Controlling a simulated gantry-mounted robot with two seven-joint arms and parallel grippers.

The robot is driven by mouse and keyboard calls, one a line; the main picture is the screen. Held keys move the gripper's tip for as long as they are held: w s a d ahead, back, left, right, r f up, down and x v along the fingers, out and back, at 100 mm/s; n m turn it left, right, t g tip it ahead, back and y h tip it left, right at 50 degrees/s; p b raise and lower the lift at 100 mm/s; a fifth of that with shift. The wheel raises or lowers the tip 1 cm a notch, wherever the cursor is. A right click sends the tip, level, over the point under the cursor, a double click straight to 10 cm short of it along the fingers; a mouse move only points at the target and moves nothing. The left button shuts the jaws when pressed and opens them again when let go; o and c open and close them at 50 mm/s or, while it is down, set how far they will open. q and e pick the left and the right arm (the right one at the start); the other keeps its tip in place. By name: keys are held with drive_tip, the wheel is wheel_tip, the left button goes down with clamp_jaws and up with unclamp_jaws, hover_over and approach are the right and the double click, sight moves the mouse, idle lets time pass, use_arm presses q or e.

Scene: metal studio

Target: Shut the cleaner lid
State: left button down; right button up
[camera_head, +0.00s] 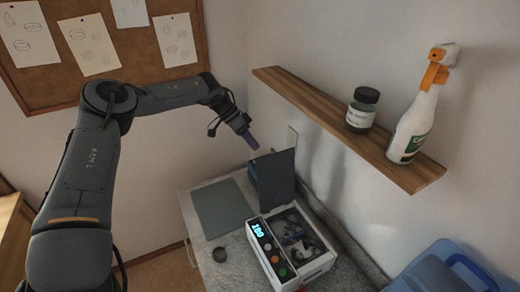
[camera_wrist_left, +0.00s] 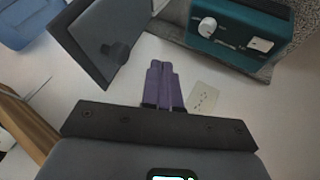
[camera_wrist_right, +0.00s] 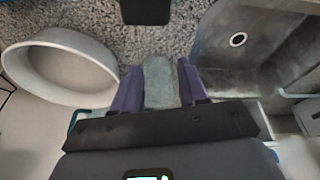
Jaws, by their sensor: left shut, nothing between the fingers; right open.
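The cleaner (camera_head: 290,246) is a white box with a lit display and coloured buttons on the worktop. Its tank is open, with several small items inside. Its dark lid (camera_head: 276,180) stands raised at the back; the lid (camera_wrist_left: 105,42), with a round knob, also shows at the upper left of the left wrist view. My left gripper (camera_head: 252,142) is shut and empty, above and behind the lid, apart from it. Its purple fingers show in the left wrist view (camera_wrist_left: 163,84). My right gripper (camera_wrist_right: 158,88) is open, seen only in the right wrist view.
A teal device (camera_wrist_left: 238,32) with knobs stands behind the lid. A shelf (camera_head: 345,125) holds a jar (camera_head: 362,108) and a spray bottle (camera_head: 414,122). A white bowl (camera_wrist_right: 62,68) and grey basin (camera_wrist_right: 250,55) flank my right gripper.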

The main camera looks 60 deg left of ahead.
use_arm(q)
drive_tip(key=shift+w+d+f+p, duration=0.15)
drive_tip(key=shift+d+p, duration=0.45)
drive_tip(key=shift+d, duration=0.55)
drive_tip(key=shift+w+d+f+p, duration=0.1)
drive_tip(key=shift+d+p, duration=0.5)
drive_tip(key=shift+d, duration=0.55)
drive_tip(key=shift+r, duration=0.15)
